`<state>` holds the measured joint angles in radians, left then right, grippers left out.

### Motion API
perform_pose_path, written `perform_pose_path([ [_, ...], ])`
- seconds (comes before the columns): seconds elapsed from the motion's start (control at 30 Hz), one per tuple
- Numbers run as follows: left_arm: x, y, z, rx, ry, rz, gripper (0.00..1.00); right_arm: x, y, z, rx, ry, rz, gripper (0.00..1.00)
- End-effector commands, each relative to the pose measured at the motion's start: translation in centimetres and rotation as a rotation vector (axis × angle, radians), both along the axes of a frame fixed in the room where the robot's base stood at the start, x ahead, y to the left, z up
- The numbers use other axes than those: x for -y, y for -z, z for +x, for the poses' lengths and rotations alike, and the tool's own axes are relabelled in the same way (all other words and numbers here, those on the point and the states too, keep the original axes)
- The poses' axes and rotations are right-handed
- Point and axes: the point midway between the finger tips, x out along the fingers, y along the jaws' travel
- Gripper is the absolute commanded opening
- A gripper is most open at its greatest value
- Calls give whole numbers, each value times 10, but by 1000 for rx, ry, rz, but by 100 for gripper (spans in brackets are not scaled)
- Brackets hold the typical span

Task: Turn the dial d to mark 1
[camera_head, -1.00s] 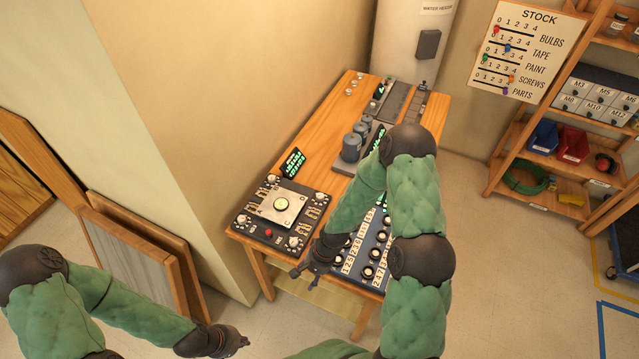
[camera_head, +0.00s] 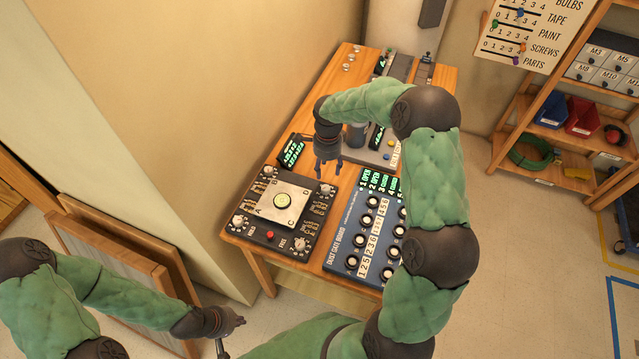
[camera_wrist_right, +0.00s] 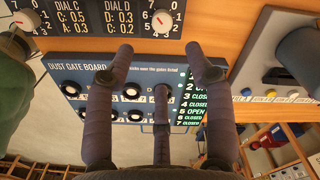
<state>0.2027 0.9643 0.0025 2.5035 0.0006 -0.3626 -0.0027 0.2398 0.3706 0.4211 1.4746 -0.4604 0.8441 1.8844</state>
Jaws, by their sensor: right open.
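The dial panel (camera_head: 262,238) is black, with a white knob near each corner and a silver plate in the middle. Dial d (camera_head: 325,190) appears to be the white knob at its upper right. In the right wrist view dial d (camera_wrist_right: 161,21) sits at the top, beside the label "DIAL D", with a red pointer; its exact mark is too small to read. My right gripper (camera_head: 328,166) is open and empty, its dark fingers pointing down close to dial d. Its spread fingers also show in the right wrist view (camera_wrist_right: 159,62). My left gripper (camera_head: 226,325) hangs off the table at lower left.
The dust gate board (camera_head: 340,258), blue with several black knobs, lies right of the dial panel. A small green display (camera_head: 291,151) stands behind the panel. A grey machine (camera_head: 375,155) with coloured buttons stands further back. The wall borders the table's left side.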

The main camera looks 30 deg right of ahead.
Motion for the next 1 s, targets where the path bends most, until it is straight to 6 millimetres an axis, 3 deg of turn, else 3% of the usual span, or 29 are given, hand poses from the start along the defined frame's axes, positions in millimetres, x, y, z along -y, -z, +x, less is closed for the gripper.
perform_pose_path([
  [0.27, 0, 4, 0, 1, 0, 0, 0, 1, 19, -1, -4, 4, -2, 54],
  [0.7, 0, 7, 0, 1, 0, 0, 0, 1, 92, -1, -2, 3, 0, 54],
  [1.0, 0, 8, 0, 1, 0, 0, 0, 0, 111, 0, 0, 4, -1, 54],
])
